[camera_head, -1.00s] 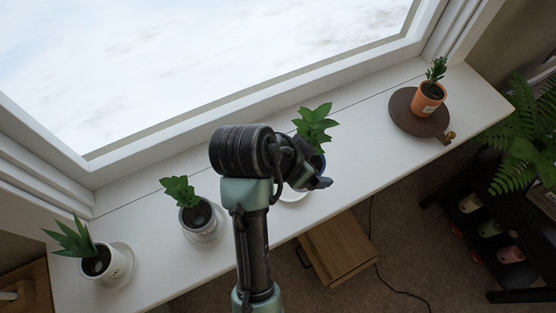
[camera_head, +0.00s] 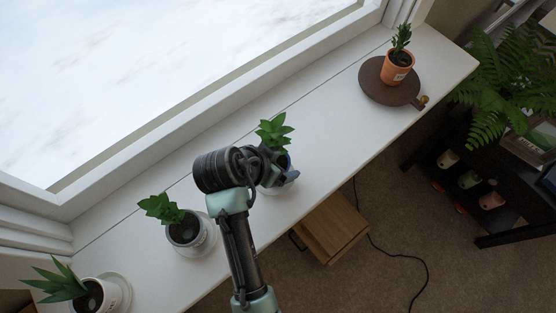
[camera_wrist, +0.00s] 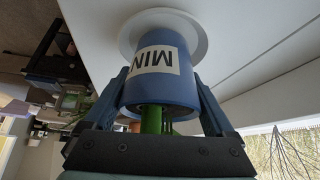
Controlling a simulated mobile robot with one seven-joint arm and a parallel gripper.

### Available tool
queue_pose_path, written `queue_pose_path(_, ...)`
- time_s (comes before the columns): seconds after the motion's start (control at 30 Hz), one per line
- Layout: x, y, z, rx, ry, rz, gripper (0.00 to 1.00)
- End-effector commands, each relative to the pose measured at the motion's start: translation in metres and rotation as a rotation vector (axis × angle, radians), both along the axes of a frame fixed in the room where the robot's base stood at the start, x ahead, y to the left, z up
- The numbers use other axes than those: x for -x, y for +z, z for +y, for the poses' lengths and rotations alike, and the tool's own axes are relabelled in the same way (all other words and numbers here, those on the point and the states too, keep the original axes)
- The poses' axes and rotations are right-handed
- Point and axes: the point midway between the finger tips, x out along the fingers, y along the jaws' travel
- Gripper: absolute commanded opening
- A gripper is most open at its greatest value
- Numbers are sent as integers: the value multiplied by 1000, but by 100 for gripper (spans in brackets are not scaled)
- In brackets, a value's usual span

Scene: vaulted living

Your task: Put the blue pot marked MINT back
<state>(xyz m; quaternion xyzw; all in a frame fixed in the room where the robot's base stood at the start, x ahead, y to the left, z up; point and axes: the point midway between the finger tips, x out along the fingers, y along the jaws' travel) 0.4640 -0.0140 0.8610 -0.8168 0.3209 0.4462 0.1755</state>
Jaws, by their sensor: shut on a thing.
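The blue pot (camera_wrist: 161,88) has a white label on which "MIN" can be read, upside down in the wrist view. My gripper (camera_wrist: 165,112) is shut on it, with one finger on each side. Its base is over a round white saucer (camera_wrist: 196,31); I cannot tell if it rests fully on it. In the head view, my gripper (camera_head: 272,172) hides most of the pot (camera_head: 290,160); its green leaves (camera_head: 274,131) show above. The saucer's edge (camera_head: 289,185) shows on the white sill.
The white window sill (camera_head: 335,125) holds a grey pot (camera_head: 186,230) and a white pot (camera_head: 98,297) at left. A terracotta pot (camera_head: 396,70) stands on a round brown board (camera_head: 371,86) at right. A fern (camera_head: 505,85) and dark shelf are beyond the sill's right end.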

Motion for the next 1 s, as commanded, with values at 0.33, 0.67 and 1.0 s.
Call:
queue_pose_path(0.33, -1, -3, 0, 0, 0, -2, 8)
queue_pose_path(0.67, 1, -5, 0, 1, -1, 2, 100)
queue_pose_path(1.0, 6, 13, 6, 1, 2, -2, 100)
